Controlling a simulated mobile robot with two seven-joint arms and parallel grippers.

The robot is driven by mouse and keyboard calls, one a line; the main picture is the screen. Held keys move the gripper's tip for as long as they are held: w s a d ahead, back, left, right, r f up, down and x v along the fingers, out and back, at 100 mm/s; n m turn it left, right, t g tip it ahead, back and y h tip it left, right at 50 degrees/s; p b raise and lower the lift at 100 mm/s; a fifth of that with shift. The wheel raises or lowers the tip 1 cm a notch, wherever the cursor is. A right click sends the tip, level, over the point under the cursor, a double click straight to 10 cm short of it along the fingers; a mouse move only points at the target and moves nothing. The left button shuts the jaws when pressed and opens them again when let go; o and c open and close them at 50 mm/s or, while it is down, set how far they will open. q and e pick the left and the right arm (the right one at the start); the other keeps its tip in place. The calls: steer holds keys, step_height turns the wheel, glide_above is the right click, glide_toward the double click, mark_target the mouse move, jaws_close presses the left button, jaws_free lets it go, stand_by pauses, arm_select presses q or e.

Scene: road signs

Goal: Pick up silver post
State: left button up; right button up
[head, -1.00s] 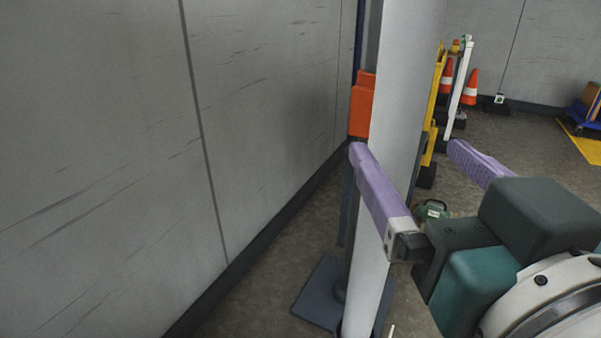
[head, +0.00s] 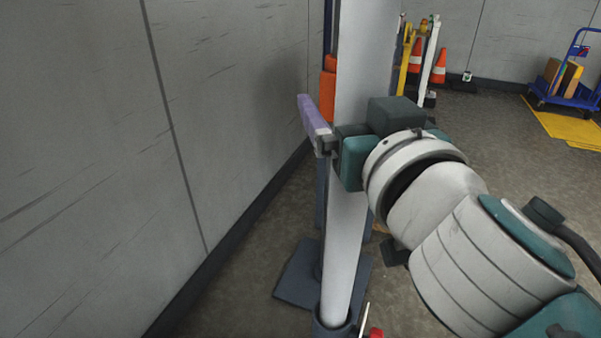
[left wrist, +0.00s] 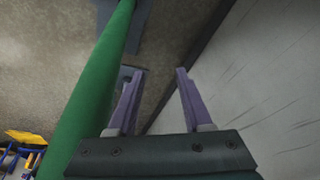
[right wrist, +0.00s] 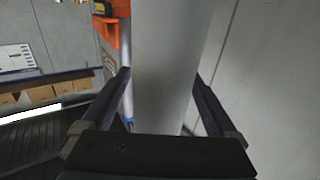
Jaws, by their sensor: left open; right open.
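The silver post (head: 345,245) stands upright in a dark base (head: 300,280) near the grey wall in the head view. My right gripper (right wrist: 162,76) is open, with one purple finger on each side of the post in the right wrist view. The post (right wrist: 165,60) fills the space between those fingers; I cannot tell whether they touch it. In the head view one purple finger shows left of the post, and the other is hidden by my arm and gripper body. My left gripper (left wrist: 160,75) is open and empty in the left wrist view, just right of a green post (left wrist: 92,95).
The grey wall (head: 90,150) runs close along the left. An orange part (head: 327,90) is behind the post. Traffic cones (head: 438,66) and a blue cart (head: 565,90) stand at the back right. Open floor lies right of my arm.

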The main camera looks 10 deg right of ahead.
jaws_close()
stand_by(0.8)
steer(key=shift+r, duration=0.1)
